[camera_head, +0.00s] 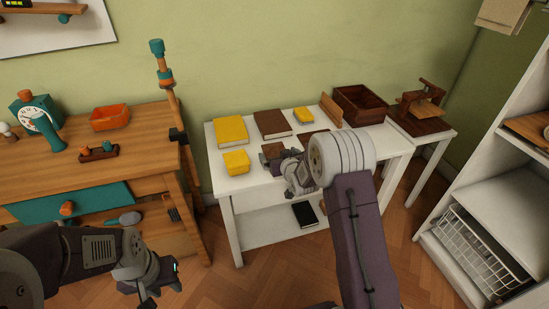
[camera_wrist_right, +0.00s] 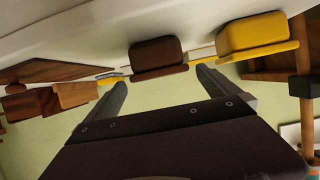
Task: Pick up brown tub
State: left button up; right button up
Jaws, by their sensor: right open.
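The brown tub (camera_head: 272,150) stands on the white table (camera_head: 247,181), just right of the yellow tub (camera_head: 236,161). My right gripper (camera_head: 281,163) is beside the brown tub, and its own wrist and arm hide part of that area. In the right wrist view, which looks upside down, the brown tub (camera_wrist_right: 157,55) shows ahead, between the lines of the two spread fingers (camera_wrist_right: 160,88). The gap between the fingers is empty. The yellow tub (camera_wrist_right: 252,33) is to its right there. My left gripper (camera_head: 158,284) hangs low at the left, its fingers unclear.
A yellow book (camera_head: 230,131), a brown book (camera_head: 272,124) and a small yellow box (camera_head: 303,113) lie behind the tubs. A brown crate (camera_head: 360,104) stands at the back right. A wooden workbench (camera_head: 60,178) with an orange tray (camera_head: 109,118) is at the left.

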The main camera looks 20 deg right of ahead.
aim_at(275, 151)
jog(key=shift+w+f, duration=0.2)
jog(key=shift+w, duration=0.05)
jog(key=b+x, duration=0.2)
jog(key=x, duration=0.2)
jog(key=shift+w, duration=0.2)
jog(key=shift+r, duration=0.1)
jog(key=c, duration=1.5)
